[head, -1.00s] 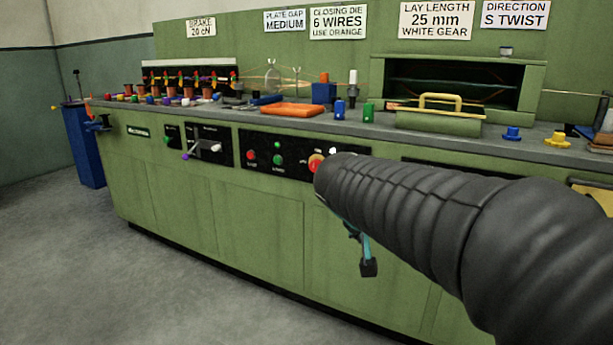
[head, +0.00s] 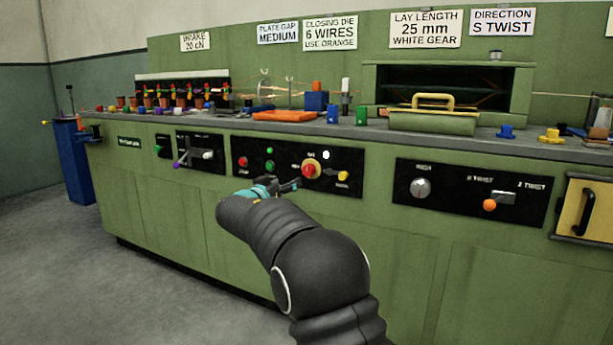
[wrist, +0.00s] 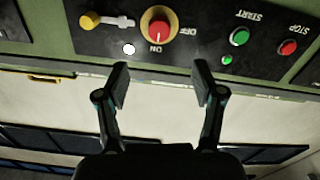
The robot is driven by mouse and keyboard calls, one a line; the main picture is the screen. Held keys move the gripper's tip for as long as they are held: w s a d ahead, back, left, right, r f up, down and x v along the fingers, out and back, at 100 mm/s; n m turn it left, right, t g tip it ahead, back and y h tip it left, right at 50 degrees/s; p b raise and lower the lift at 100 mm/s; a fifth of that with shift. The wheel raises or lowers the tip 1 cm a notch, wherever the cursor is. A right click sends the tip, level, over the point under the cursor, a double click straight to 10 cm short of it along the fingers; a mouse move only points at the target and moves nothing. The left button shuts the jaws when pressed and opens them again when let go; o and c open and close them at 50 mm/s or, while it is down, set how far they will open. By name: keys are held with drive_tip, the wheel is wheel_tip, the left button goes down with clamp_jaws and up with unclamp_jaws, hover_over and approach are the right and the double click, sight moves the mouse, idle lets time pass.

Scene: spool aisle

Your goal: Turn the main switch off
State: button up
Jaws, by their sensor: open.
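The main switch is a round red knob on a yellow ring (head: 311,169) on a black panel in the green machine's front. It also shows in the wrist view (wrist: 159,27), where the picture is upside down. ON and OFF are printed beside it, and its pale mark appears to point at ON. My gripper (head: 290,186) is just below and left of the knob in the head view. In the wrist view the two fingers (wrist: 162,72) are spread with nothing between them, and the knob lies beyond their tips, apart from them.
On the same panel are a green START button (wrist: 239,37), a red STOP button (wrist: 288,47), a white lamp (wrist: 129,49) and a yellow-ended lever (head: 343,176). A second panel (head: 470,193) with an orange knob is to the right. The floor in front is clear.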

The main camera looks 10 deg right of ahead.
sight(307, 171)
drive_tip(key=p+x, duration=0.3)
drive_tip(key=x, duration=1)
drive_tip(key=shift+w+d, duration=0.2)
drive_tip(key=c, duration=1.1)
drive_tip(key=shift+c, duration=0.2)
